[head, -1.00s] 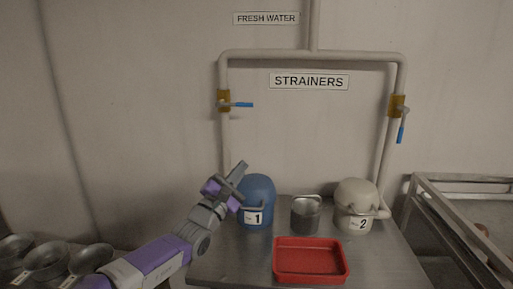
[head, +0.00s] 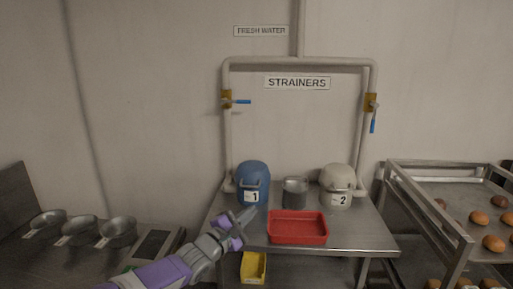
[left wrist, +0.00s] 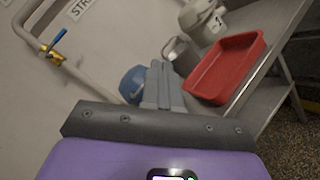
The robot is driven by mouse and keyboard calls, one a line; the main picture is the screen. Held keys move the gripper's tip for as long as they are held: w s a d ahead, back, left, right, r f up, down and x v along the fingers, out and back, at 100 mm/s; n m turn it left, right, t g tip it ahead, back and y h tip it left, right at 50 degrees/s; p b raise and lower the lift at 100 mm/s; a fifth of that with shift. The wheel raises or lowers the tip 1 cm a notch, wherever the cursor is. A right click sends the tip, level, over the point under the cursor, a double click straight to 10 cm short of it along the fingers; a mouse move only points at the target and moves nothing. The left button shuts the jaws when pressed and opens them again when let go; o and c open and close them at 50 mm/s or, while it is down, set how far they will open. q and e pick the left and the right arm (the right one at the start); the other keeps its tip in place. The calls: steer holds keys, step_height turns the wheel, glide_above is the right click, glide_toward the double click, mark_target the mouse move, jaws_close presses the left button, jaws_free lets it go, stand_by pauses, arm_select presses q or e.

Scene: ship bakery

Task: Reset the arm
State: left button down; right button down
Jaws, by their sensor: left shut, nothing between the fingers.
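My left gripper (head: 246,216) is shut and empty, in front of the steel table at its left front part. In the left wrist view its two grey fingers (left wrist: 158,84) lie together, partly in front of the blue strainer. The blue strainer labelled 1 (head: 252,178) stands on the table behind the gripper and also shows in the left wrist view (left wrist: 131,84). I cannot tell whether the fingertips touch anything, but they appear apart from the strainer. My right gripper is in neither view.
On the table (head: 352,236) stand a red tray (head: 297,238), a metal pot (head: 294,193) and a cream strainer labelled 2 (head: 338,180). A yellow container (head: 253,267) sits below. Metal pans (head: 118,232) stand left; a rack with buns (head: 465,205) stands right.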

arm_select(q)
steer(key=s+a+f+m+g+y+p, duration=0.1)
steer(key=s+f+m+g+y+p, duration=0.3)
steer(key=f, duration=1.1)
steer(key=s+a+f+m+g+b, duration=0.15)
steer(key=s+f+g, duration=0.55)
steer(key=f, duration=0.8)
steer(key=s+a+f+m+g+y+p, duration=0.1)
steer(key=s+f+m, duration=0.3)
steer(key=s, duration=0.9)
steer(key=s+a+f+m+g+y+p, duration=0.2)
steer(key=s+a+f+m+p, duration=0.1)
steer(key=s+f, duration=0.7)
steer(key=s+m+p, duration=0.1)
steer(key=s+m, duration=0.1)
steer(key=s, duration=0.1)
steer(key=shift+s+a+g, duration=0.4)
